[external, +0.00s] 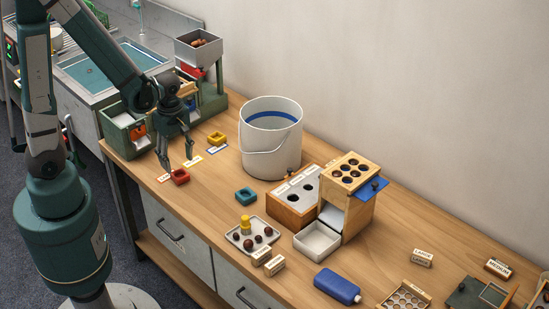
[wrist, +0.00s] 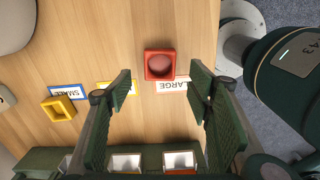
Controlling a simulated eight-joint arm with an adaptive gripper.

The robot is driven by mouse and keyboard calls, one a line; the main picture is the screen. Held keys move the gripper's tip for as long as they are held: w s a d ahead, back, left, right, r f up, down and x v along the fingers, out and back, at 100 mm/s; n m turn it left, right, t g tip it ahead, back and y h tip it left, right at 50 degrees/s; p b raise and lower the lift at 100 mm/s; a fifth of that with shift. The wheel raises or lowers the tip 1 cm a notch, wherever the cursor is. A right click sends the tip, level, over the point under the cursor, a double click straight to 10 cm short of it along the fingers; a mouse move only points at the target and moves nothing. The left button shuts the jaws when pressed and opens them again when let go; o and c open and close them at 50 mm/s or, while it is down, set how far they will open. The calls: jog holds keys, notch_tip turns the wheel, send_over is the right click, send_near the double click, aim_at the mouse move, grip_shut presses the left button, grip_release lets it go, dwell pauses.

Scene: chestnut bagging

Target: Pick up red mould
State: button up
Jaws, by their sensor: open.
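The red mould (external: 180,177) is a small square block with a round hollow, lying on the wooden bench near its left front edge. In the wrist view the red mould (wrist: 160,54) lies just beyond the fingertips, roughly midway between them sideways. My gripper (external: 178,160) points down close over the mould, with its fingers apart. In the wrist view my gripper (wrist: 160,80) is open, with nothing between the fingers. Whether a finger touches the mould cannot be told.
A LARGE card (wrist: 172,86) lies beside the mould. A yellow mould (external: 217,138) and a teal mould (external: 246,196) stand farther off. A white bucket (external: 271,150) stands to the right, and a green machine (external: 121,120) to the left.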

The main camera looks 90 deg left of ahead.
aim_at(180, 173)
jog(key=shift+f, duration=0.1)
dwell(0.3)
jog(key=shift+w+d+f+b, duration=0.1)
jog(key=shift+f+b, duration=0.45)
jog(key=shift+f, duration=0.75)
jog(key=shift+d+f+b, duration=0.1)
jog(key=shift+f+b, duration=0.45)
jog(key=shift+f, duration=0.7)
jog(key=c, duration=1)
